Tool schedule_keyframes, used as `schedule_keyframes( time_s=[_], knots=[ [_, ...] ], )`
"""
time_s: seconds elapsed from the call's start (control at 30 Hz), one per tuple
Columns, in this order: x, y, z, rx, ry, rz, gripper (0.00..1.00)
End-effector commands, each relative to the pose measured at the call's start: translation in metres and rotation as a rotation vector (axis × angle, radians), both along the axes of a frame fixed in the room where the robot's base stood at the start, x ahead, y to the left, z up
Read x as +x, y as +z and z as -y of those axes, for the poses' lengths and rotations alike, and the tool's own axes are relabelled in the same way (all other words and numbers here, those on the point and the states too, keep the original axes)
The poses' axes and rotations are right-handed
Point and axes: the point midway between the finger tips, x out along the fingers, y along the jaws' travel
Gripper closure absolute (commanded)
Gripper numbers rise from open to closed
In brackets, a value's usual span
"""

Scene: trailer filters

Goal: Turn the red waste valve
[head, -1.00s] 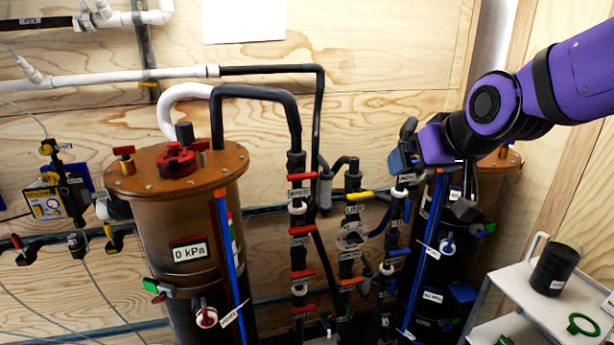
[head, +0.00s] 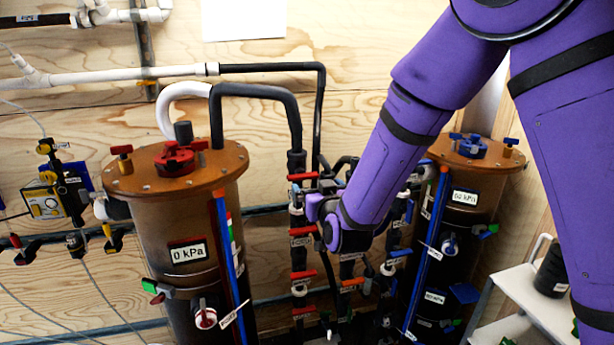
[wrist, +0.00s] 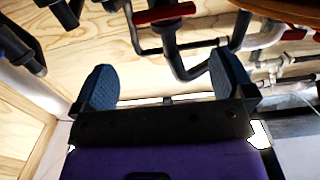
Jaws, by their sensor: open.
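Several red valve handles sit on the black vertical pipe between the two tanks in the head view, among them a top handle (head: 303,176) and a lower one (head: 304,274). Their small labels are too blurred for me to tell which is the waste valve. My gripper shows in the wrist view (wrist: 165,76) with its two blue-padded fingers wide apart and nothing between them. A red handle (wrist: 164,13) on dark piping lies beyond the fingertips, apart from them. In the head view my purple arm covers much of the gripper and the pipes behind it.
A brown tank reading 0 kPa (head: 180,255) stands left of the pipes. A second tank (head: 470,215) with a blue cap stands right. A white cart (head: 520,290) with a black cup (head: 552,272) is at the lower right. Dark pipes (wrist: 25,45) crowd the wrist view's upper left.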

Motion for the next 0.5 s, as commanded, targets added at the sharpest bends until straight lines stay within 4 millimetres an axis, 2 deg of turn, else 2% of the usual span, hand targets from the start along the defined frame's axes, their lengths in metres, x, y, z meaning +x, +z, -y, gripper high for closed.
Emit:
schedule_keyframes(
  time_s=[0.1,0.27,0.5],
  knots=[
    [-0.001,-0.01,-0.008,0.003,-0.001,0.03,0.0],
    [0.004,-0.012,-0.011,0.005,-0.004,0.045,0.0],
    [0.038,-0.012,-0.02,0.005,-0.005,0.044,0.0]
  ],
)
